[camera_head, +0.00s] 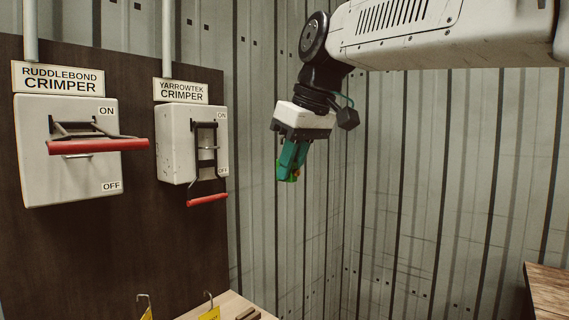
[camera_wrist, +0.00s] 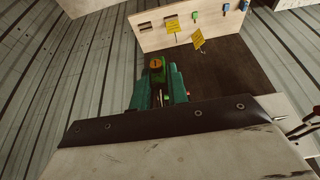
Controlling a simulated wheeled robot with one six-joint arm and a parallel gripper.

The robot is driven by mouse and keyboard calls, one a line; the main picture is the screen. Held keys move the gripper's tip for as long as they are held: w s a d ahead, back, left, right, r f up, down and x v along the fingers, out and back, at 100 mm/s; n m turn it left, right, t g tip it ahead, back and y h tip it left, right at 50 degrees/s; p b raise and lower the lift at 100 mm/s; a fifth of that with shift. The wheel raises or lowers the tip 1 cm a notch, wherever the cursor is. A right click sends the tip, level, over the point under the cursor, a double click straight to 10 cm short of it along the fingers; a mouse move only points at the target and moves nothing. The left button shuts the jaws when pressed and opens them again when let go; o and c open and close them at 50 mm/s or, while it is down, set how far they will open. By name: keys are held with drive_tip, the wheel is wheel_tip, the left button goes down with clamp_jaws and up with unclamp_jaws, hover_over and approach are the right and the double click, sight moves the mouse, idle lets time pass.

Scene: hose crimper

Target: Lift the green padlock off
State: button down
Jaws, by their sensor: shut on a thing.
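My gripper (camera_head: 291,160) hangs in mid-air to the right of the crimper boxes, its teal fingers pointing down. In the wrist view my gripper (camera_wrist: 158,78) is shut on the green padlock (camera_wrist: 156,63), a small green body with an orange-brown round face between the fingertips. In the head view only a little of it shows at the finger ends; its shackle is not clear. The Yarrowtek crimper (camera_head: 175,150) has its red handle (camera_head: 207,200) down by OFF, and no padlock shows on it. The Ruddlebond crimper (camera_head: 60,170) has its red handle (camera_head: 97,146) sticking out between ON and OFF.
Both boxes are on a dark brown panel (camera_head: 120,245). Below is a pale wooden ledge (camera_head: 245,308) with yellow tags (camera_head: 210,314). The wrist view shows a pale board (camera_wrist: 150,31) with yellow tags and small blue and green items. A wooden surface (camera_head: 548,285) is at lower right.

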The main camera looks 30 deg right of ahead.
drive_tip(key=shift+s+d, duration=0.25)
drive_tip(key=shift+s, duration=0.4)
drive_tip(key=shift+s+d, duration=0.25)
drive_tip(key=shift+s, duration=0.4)
drive_tip(key=shift+s+d, duration=0.25)
drive_tip(key=shift+s, duration=0.4)
